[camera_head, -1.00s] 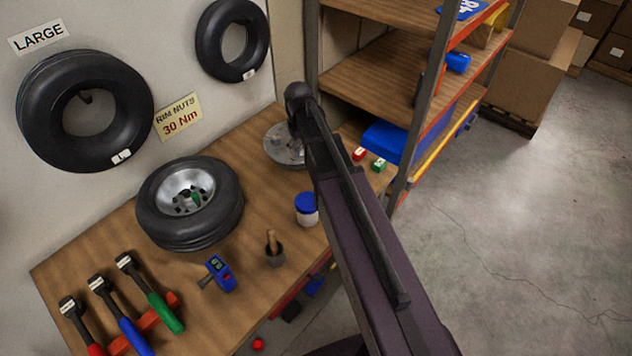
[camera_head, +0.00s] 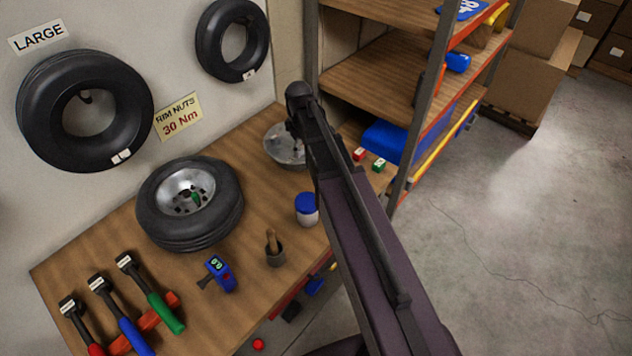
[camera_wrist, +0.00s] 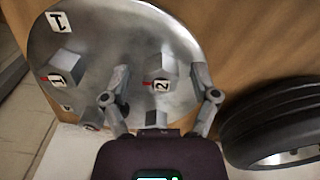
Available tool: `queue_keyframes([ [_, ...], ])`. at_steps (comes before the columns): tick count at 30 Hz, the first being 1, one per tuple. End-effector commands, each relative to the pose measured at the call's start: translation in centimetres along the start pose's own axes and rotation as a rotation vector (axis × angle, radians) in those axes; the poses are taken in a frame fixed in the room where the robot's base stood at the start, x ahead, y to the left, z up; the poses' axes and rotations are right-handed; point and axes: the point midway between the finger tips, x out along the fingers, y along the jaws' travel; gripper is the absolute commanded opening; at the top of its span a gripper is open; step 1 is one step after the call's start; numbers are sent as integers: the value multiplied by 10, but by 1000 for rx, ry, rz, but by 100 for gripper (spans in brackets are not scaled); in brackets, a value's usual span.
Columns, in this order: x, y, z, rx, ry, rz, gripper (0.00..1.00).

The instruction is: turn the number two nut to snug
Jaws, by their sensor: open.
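The number two nut (camera_wrist: 162,68) is a grey block with a "2" label and a red mark, on a round metal plate (camera_wrist: 135,25) in the wrist view. My gripper (camera_wrist: 160,76) is open, with one fingertip on each side of this nut. A gap shows between nut and fingertips; I cannot tell the height. A nut labelled "1" (camera_wrist: 62,70) stands to the left, and another grey block (camera_wrist: 92,112) lies nearer. In the head view the plate (camera_head: 280,150) is partly hidden behind my arm, and the gripper and nut two are hidden.
A tyre on a rim (camera_head: 218,222) lies left of the plate on the wooden bench (camera_head: 110,250). A shelf rack (camera_head: 385,65) is at right.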

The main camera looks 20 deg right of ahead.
Motion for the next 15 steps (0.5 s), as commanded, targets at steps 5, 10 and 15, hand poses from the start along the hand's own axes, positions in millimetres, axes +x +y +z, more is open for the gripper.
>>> queue_keyframes([
  [5,0,1,0,-119,0,0,77],
  [10,0,1,0,-234,0,0,77],
  [15,0,2,0,-345,0,0,77],
])
